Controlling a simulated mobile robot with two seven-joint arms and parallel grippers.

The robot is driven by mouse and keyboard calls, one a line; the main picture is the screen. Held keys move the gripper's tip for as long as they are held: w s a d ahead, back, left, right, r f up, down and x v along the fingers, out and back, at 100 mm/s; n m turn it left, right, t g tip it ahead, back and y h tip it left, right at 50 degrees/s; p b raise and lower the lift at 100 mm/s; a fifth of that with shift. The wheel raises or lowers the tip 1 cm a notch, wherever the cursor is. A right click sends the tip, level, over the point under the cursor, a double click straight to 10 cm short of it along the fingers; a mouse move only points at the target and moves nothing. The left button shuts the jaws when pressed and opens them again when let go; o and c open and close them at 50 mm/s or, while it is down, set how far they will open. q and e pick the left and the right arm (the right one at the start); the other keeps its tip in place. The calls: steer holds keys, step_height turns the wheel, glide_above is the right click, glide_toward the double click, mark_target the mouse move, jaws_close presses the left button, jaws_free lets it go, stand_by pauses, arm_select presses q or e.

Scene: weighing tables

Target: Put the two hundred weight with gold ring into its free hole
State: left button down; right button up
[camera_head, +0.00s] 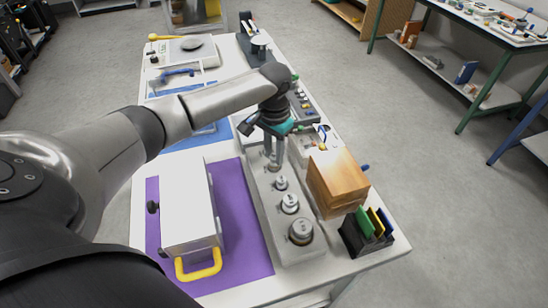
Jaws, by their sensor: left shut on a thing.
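A long grey weight block (265,222) stands on the white table, right of the purple mat. Three silver weights stand in a row on it: a small one (281,183), a middle one (290,203) and the largest (301,231) nearest me. My left gripper (274,162) points down over the far part of the block, beyond the small weight. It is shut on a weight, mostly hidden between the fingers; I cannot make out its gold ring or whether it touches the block. The free hole does not show clearly. My right gripper is not in view.
A white box with a yellow handle (186,205) stands on the purple mat (238,225) to the left. A wooden box (337,182) stands close right of the block, with coloured cards in a black holder (366,235) nearer me. A balance stands at the far end.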

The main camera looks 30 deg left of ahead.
mark_target(274, 157)
arm_select(q)
steer(key=shift+f, duration=0.85)
steer(key=c, duration=0.6)
jaws_free()
steer(key=shift+f, duration=0.1)
steer(key=shift+c, duration=0.2)
step_height(274, 157, up, 12)
steer(key=p, duration=0.2)
steer(key=shift+r, duration=0.2)
